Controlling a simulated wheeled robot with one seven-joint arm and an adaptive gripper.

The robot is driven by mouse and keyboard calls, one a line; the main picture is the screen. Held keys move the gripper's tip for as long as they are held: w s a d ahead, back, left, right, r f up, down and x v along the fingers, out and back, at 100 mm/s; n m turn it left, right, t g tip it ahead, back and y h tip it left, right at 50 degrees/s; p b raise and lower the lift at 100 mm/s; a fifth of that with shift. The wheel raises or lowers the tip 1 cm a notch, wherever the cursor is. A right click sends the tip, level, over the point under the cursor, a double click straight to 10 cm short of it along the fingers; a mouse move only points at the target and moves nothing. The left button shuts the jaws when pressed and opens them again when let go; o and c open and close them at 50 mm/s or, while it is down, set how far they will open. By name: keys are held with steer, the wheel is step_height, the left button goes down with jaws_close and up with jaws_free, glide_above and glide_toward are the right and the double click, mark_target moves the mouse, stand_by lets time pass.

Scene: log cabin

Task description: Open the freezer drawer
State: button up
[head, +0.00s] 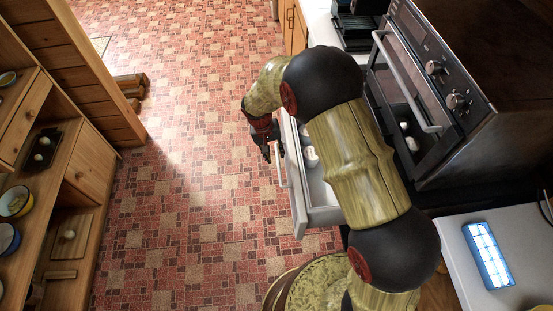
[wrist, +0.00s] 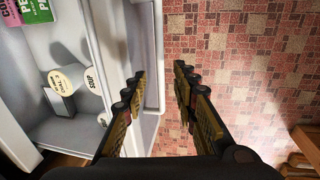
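The freezer drawer (head: 318,213) is pulled out below the oven in the head view, with its white inside showing. In the wrist view the drawer (wrist: 105,45) fills the left side, and its handle bar (wrist: 158,50) runs along the outside of the front panel. My gripper (head: 271,150) is at the outer side of the drawer front. In the wrist view my gripper (wrist: 160,80) has its two fingers apart, with the handle bar showing in the gap between them. I cannot tell whether a finger touches the bar. My arm hides part of the drawer in the head view.
White-lidded tubs (wrist: 62,80) and colourful packets (wrist: 35,10) lie in the drawer. The oven (head: 420,90) stands above it, its door handle jutting out. A wooden shelf unit (head: 60,190) lines the left. The tiled floor (head: 190,150) between is clear.

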step_height(320, 180, up, 7)
steer(key=a, duration=0.1)
steer(key=shift+a+f, duration=0.2)
stand_by(0.5)
